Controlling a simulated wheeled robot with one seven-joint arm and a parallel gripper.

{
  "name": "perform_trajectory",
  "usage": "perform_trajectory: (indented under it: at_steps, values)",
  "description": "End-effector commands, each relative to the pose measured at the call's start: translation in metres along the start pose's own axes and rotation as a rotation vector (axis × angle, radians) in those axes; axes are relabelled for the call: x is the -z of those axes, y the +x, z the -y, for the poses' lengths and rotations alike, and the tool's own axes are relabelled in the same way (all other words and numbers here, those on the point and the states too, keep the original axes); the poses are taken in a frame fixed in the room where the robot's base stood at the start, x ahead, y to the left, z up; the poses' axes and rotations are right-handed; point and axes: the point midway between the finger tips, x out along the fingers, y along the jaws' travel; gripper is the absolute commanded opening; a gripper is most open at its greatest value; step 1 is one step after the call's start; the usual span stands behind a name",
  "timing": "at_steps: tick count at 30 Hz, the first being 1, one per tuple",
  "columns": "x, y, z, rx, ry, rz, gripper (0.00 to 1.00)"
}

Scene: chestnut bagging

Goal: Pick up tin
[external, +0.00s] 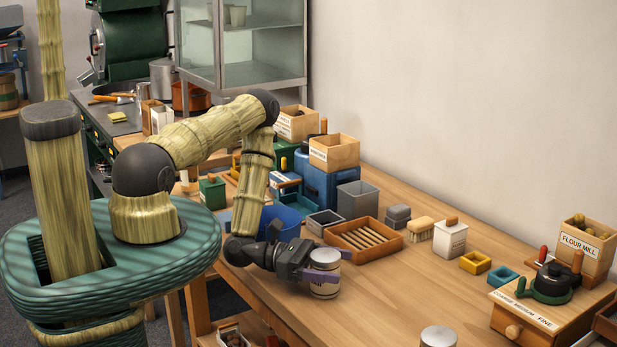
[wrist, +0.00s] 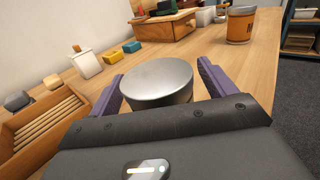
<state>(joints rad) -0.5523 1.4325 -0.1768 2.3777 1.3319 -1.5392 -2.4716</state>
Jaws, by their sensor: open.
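A round tin (external: 325,288) with a pale, dark-marked side stands upright on the wooden table. Its flat grey metal lid (wrist: 157,78) fills the middle of the wrist view. My gripper (external: 325,268) is open, with its purple fingers on either side of the tin near its top. In the wrist view one finger is left of the lid and one right. The left finger looks close to the rim; I cannot tell whether either finger touches. A second tin (external: 438,338) with a silver lid is cut off at the external view's bottom edge.
A slatted wooden tray (external: 392,252) lies behind the tin. A white box (external: 450,240), a yellow tray (external: 475,263) and a blue tray (external: 504,278) stand farther right. An orange-sided tin (wrist: 240,28) shows in the wrist view.

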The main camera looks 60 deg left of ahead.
Motion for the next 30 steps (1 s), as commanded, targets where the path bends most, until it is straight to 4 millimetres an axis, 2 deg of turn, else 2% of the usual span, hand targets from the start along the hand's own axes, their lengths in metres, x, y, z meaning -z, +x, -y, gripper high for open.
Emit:
perform_trajectory:
  at_steps: [2, 9, 11, 22, 26, 30]
  values:
    - [0.000, 0.000, 0.000, 0.000, 0.000, 0.000, 0.81]
    - [0.000, 0.000, 0.000, 0.000, 0.000, 0.000, 0.34]
    - [0.000, 0.000, 0.000, 0.000, 0.000, 0.001, 0.26]
    - [-0.006, 0.000, 0.000, 0.000, 0.001, 0.001, 0.26]
    - [-0.019, 0.000, -0.001, -0.001, 0.002, 0.001, 0.26]
    - [-0.040, 0.000, 0.000, -0.001, 0.002, 0.002, 0.26]
